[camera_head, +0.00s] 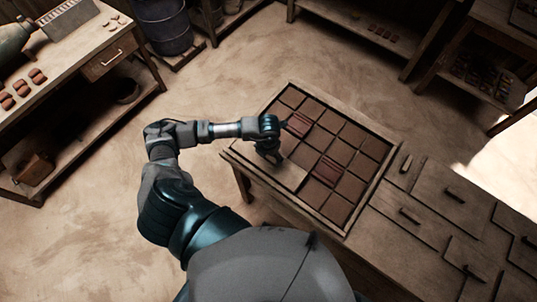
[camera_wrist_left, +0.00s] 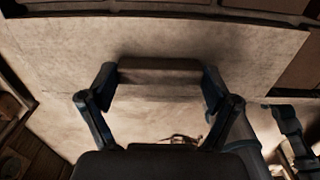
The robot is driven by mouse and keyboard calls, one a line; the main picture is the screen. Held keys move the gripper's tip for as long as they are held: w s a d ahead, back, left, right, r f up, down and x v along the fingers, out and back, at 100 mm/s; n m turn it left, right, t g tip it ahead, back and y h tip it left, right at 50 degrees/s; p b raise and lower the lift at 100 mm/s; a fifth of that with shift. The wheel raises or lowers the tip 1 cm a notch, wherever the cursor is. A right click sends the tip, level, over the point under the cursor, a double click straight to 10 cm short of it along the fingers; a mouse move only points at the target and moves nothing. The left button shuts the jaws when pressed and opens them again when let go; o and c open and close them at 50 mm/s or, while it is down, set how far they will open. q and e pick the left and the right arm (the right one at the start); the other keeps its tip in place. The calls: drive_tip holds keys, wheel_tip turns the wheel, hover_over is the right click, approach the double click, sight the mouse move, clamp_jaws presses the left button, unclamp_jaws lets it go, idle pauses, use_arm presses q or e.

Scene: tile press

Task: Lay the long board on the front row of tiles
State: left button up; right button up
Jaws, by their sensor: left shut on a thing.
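A wooden tray (camera_head: 348,236) holds a grid of brown tiles (camera_head: 335,207), a few of them redder and ridged. The pale long board (camera_head: 288,177) lies along the near left side of the grid, over the front row. My left gripper (camera_head: 268,152) is above the board, shut on its raised bar handle (camera_wrist_left: 158,70). In the left wrist view the board (camera_wrist_left: 60,68) spans the upper picture, with dark tiles (camera_wrist_left: 303,72) past its edge. I cannot tell whether it rests fully on the tiles.
Several flat wooden boards with dark handles (camera_head: 455,195) lie on the bench right of the tray. A workbench (camera_head: 85,62) with small red-brown pieces (camera_head: 38,76) stands at the left. Shelves (camera_head: 375,30) line the back. The floor (camera_head: 235,75) between is clear.

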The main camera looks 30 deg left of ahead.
use_arm(q)
drive_tip(key=shift+f+b, duration=0.4)
drive_tip(key=shift+f, duration=0.1)
drive_tip(key=o, duration=1.2)
drive_tip(key=shift+o, duration=0.2)
